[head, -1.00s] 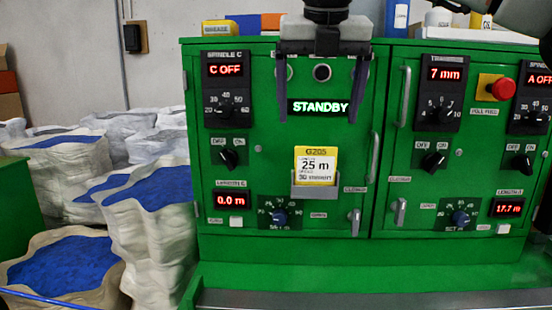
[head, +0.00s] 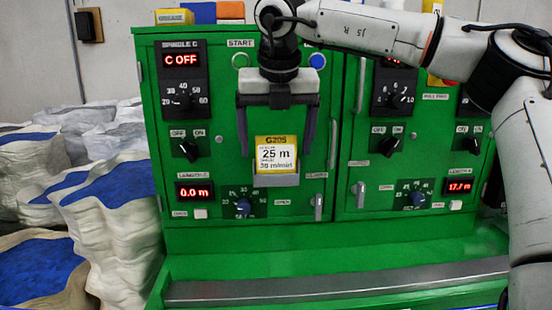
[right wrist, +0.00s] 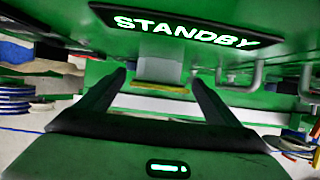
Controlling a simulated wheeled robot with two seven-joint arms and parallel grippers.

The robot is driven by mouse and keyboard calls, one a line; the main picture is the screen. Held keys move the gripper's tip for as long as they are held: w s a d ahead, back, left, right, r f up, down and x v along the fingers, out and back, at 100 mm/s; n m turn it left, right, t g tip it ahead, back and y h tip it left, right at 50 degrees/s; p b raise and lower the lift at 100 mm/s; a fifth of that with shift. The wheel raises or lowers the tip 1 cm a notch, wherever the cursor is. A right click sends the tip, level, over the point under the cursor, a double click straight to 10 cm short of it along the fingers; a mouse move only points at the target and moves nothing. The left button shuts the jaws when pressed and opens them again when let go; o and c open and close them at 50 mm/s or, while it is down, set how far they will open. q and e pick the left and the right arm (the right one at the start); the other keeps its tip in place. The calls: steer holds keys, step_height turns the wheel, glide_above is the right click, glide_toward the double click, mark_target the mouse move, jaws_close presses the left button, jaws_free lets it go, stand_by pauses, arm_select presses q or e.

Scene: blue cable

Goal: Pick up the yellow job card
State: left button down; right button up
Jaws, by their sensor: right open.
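The yellow job card (head: 276,153) has a white face reading "25 m" and stands upright in a small grey holder (head: 276,181) on the green machine's front. My right gripper (head: 276,148) is open, pointing down, with one finger to each side of the card's upper part in the head view. I cannot tell how far in front of the card the fingers are. In the right wrist view, a yellow edge of the card (right wrist: 160,87) shows between the two fingers (right wrist: 159,78). Nothing is held. My left gripper is not in view.
The green cabinet (head: 240,237) carries knobs, switches and displays around the card. Upright handles (head: 333,131) stick out right of it. A metal-edged ledge (head: 330,287) runs below. White sacks with blue tops (head: 105,205) stand at left.

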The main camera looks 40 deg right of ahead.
steer(key=c, duration=1.1)
steer(key=shift+r, duration=0.1)
